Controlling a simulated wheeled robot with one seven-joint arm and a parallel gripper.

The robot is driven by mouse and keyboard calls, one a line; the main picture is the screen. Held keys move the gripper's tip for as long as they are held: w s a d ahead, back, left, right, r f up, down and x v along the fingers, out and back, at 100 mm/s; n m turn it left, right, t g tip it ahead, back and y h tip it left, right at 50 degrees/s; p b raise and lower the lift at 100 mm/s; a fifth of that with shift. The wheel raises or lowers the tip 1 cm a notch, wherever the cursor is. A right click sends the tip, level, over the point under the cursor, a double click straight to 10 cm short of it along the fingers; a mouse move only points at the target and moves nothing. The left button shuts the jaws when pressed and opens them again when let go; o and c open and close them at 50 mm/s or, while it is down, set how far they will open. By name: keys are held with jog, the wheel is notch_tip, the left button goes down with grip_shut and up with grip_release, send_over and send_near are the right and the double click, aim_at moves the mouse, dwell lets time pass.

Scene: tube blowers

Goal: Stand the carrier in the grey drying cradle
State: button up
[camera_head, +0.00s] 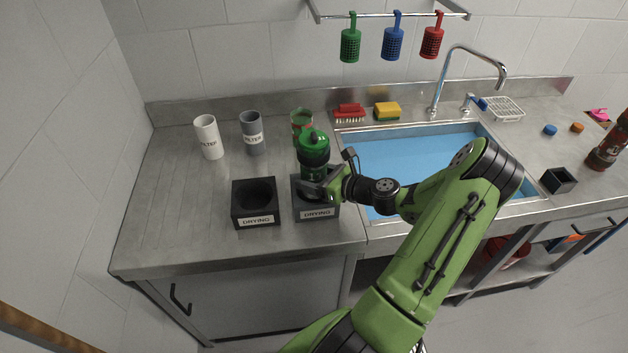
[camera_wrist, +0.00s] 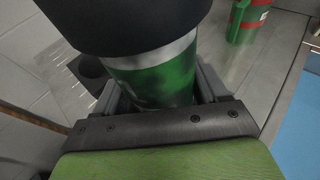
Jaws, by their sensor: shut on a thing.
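The carrier (camera_head: 314,158), a green cylinder with dark bands and a green top, stands about upright over the grey drying cradle (camera_head: 317,212). Its lower end is at the cradle's opening, partly hidden by my gripper (camera_head: 318,187); I cannot tell whether it rests on the bottom. The cradle is a dark grey square block with a white "DRYING" label. In the wrist view, my fingers are shut around the carrier's green body (camera_wrist: 155,78), below a pale ring and a wide black end.
A blacker "DRYING" cradle (camera_head: 254,203) stands empty just left. Behind are a white filter tube (camera_head: 208,137), a grey filter tube (camera_head: 252,133) and a green-and-red canister (camera_head: 301,121). The blue sink (camera_head: 410,160) lies to the right. The counter's left side is clear.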

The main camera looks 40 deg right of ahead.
jog(key=o, duration=1.2)
jog(key=p+v, duration=0.1)
jog(key=v, duration=1.1)
jog(key=shift+r, duration=0.1)
